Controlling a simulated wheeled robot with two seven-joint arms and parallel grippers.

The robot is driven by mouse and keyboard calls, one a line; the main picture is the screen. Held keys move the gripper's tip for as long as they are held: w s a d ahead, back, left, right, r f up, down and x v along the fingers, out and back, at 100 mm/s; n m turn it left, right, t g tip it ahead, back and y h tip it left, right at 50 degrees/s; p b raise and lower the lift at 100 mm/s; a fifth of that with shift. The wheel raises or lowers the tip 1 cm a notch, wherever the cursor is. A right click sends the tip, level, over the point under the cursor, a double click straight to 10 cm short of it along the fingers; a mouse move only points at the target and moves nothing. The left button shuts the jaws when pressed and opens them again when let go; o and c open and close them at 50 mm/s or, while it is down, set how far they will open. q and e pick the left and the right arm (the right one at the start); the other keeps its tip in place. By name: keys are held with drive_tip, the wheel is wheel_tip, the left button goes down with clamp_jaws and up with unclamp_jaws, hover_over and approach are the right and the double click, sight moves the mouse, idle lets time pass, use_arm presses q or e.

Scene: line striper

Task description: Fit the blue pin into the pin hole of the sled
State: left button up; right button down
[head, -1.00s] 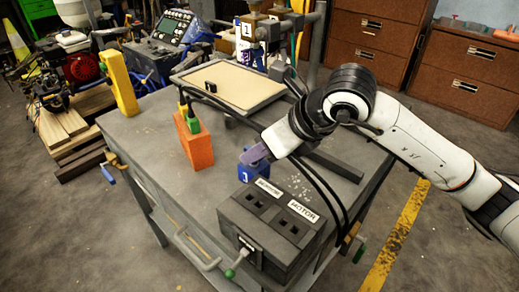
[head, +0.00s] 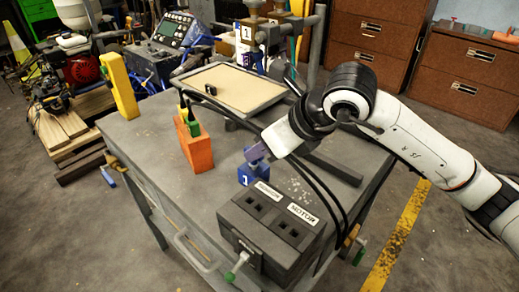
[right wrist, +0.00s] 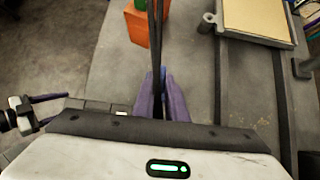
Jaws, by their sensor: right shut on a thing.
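My right gripper (head: 256,152) is shut, its purple fingers pointing down just above a blue block (head: 251,175) with a white mark on the table. In the right wrist view its fingers (right wrist: 162,100) are close together, with a narrow strip of blue, which I take for the blue pin (right wrist: 163,77), between them. Most of the pin is hidden by the fingers. Black cables cross that same view by the fingers. I cannot make out the sled or its pin hole with certainty. My left gripper (right wrist: 52,111) is apart at the left of the right wrist view, fingers spread and empty.
A dark box with white labels (head: 272,228) stands at the front of the table. An orange block (head: 195,152) with green and black tops stands to the left. A tray (head: 231,85) lies at the back. Black cables (head: 322,190) loop beside the gripper.

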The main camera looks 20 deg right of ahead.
drive_tip(key=shift+r, duration=0.25)
drive_tip(key=shift+r+p, duration=0.95)
drive_tip(key=shift+r, duration=0.45)
drive_tip(key=shift+r+p, duration=0.4)
drive_tip(key=shift+r, duration=0.25)
drive_tip(key=shift+r+p, duration=0.35)
drive_tip(key=shift+r, duration=0.45)
